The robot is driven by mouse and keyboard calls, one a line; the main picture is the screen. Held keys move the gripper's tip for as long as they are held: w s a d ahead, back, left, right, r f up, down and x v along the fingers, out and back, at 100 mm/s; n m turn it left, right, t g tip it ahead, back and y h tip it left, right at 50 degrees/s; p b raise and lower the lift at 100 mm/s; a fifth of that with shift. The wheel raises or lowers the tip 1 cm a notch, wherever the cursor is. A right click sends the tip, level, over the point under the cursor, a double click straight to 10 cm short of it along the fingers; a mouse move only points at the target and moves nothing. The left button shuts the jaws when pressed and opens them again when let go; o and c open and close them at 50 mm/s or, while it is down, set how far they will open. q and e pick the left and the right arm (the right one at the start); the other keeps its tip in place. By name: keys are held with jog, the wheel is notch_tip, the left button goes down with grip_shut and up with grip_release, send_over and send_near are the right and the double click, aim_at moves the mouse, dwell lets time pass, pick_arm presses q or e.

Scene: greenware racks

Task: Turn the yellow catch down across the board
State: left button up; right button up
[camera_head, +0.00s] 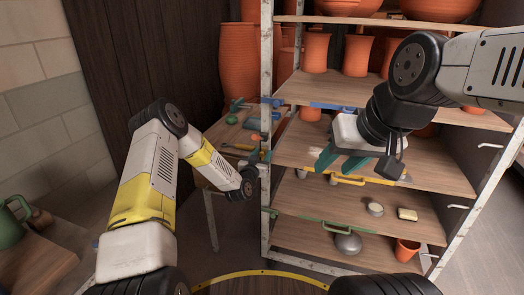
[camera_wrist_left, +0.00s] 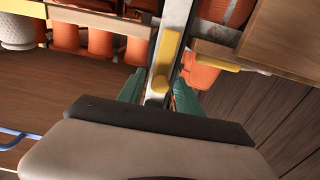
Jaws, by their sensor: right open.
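The yellow catch (camera_wrist_left: 166,58) shows in the left wrist view as an upright bar on the pale metal post (camera_wrist_left: 176,25). My left gripper (camera_wrist_left: 159,86) is open, with a teal finger on each side of the catch's near end and gaps between. In the head view my left wrist is beside the rack's front left post; I cannot make out the catch there. The board with a yellow handle (camera_head: 349,180) is on a middle shelf of the rack. My right gripper (camera_head: 336,163) is open and empty in front of that shelf.
The rack's left post (camera_head: 266,120) stands close to my left wrist. Boards with a blue handle (camera_head: 330,106) and a green handle (camera_head: 340,228) are above and below. Terracotta pots (camera_head: 315,53) fill the upper shelves. A side table (camera_head: 228,137) with tools stands left of the rack.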

pick_arm(q)
grip_shut()
dwell(1.2)
